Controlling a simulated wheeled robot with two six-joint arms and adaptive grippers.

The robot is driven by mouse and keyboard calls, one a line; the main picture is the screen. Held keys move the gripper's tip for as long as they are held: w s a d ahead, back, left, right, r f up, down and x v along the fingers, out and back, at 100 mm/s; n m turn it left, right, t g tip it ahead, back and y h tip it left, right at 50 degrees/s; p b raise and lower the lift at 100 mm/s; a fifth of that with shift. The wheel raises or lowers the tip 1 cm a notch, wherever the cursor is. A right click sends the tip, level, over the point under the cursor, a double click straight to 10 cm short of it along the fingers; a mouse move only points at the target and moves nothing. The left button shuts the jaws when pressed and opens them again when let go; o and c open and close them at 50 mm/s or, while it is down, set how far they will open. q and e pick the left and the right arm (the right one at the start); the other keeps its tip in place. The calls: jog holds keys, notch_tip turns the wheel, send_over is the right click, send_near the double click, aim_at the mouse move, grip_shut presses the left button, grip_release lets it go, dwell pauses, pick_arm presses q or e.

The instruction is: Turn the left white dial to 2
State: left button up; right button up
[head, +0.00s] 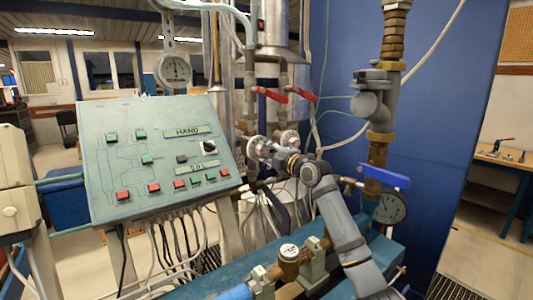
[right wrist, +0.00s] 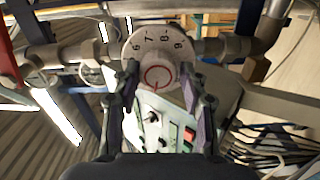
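The left white dial (head: 257,146) is mounted on the pipework right of the green control panel in the head view. My right gripper (head: 273,153) reaches it from the right. In the right wrist view a white dial face (right wrist: 138,45) shows 6, 7, 8 and 9 along its upper rim. Its pale round knob with a red ring (right wrist: 158,77) lies between the two fingertips of my right gripper (right wrist: 159,72). The fingers are apart, with a narrow gap visible on each side of the knob. The lower dial face is hidden. My left gripper is not in view.
A second white dial (head: 289,138) sits close right of the first, behind my right gripper. Red valve levers (head: 272,95) are above. The control panel (head: 150,150) stands left, and a blue-handled valve (head: 385,176) and gauge (head: 391,207) are right.

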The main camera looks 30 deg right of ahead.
jog(key=shift+o, duration=1.4)
jog(key=shift+s, duration=0.1)
jog(key=s+d, duration=0.1)
jog(key=s, duration=0.6)
jog(key=shift+s+r, duration=0.1)
jog(key=shift+r, duration=0.05)
